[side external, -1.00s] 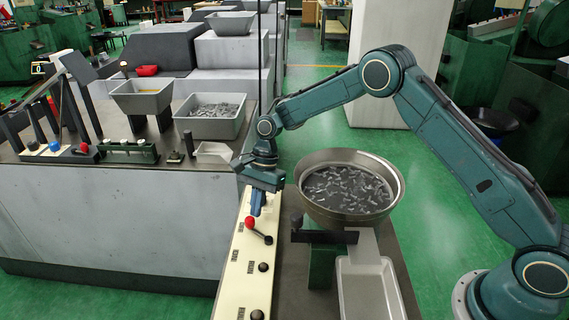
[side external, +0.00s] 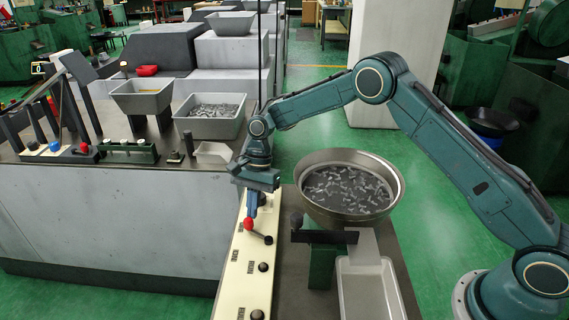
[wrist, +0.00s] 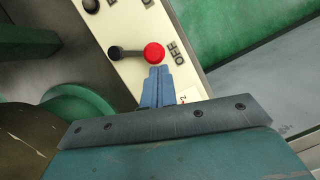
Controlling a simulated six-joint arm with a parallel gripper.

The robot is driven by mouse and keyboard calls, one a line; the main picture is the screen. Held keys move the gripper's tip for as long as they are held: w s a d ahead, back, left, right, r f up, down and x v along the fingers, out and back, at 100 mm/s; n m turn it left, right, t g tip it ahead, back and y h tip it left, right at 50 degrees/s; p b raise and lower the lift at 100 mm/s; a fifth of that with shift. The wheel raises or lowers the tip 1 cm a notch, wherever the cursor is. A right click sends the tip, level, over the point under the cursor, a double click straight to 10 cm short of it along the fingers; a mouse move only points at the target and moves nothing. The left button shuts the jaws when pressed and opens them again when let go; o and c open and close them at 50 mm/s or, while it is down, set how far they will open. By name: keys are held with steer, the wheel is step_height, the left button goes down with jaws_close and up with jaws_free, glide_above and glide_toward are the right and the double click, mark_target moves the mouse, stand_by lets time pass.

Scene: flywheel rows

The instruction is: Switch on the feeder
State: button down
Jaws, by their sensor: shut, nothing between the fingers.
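A cream control panel (side external: 236,285) runs along the edge of the bench and carries a lever with a red knob (side external: 249,224) and a dark pivot. In the wrist view the red knob (wrist: 154,53) lies beside the word OFF, with its black pivot to the left. My gripper (side external: 251,212) points down over the panel, its blue fingers shut and empty. In the wrist view the fingertips (wrist: 159,70) are right at the near edge of the red knob; I cannot tell whether they touch it. The feeder bowl (side external: 303,205), metal and filled with small grey parts, stands right of the panel.
Black knobs (side external: 263,267) sit nearer along the panel. A pale tray (side external: 345,294) lies below the bowl. A grey bench with bins (side external: 207,128) is at left.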

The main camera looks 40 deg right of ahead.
steer(key=a+n, duration=0.1)
steer(key=a+n+g, duration=0.1)
steer(key=n, duration=0.1)
steer(key=shift+a+n+h, duration=0.25)
steer(key=shift+n+h, duration=0.05)
steer(key=shift+h, duration=0.1)
steer(key=a+n, duration=0.1)
steer(key=n, duration=0.1)
steer(key=a+n+h, duration=0.1)
steer(key=shift+s+a+n+g, duration=0.15)
steer(key=shift+s+n+g, duration=0.25)
steer(key=n, duration=0.1)
steer(key=s+a+n+h, duration=0.1)
steer(key=shift+a+n, duration=0.2)
steer(key=shift+n, duration=0.1)
steer(key=shift+s+a, duration=0.6)
steer(key=shift+s, duration=0.05)
steer(key=shift+w+d, duration=0.1)
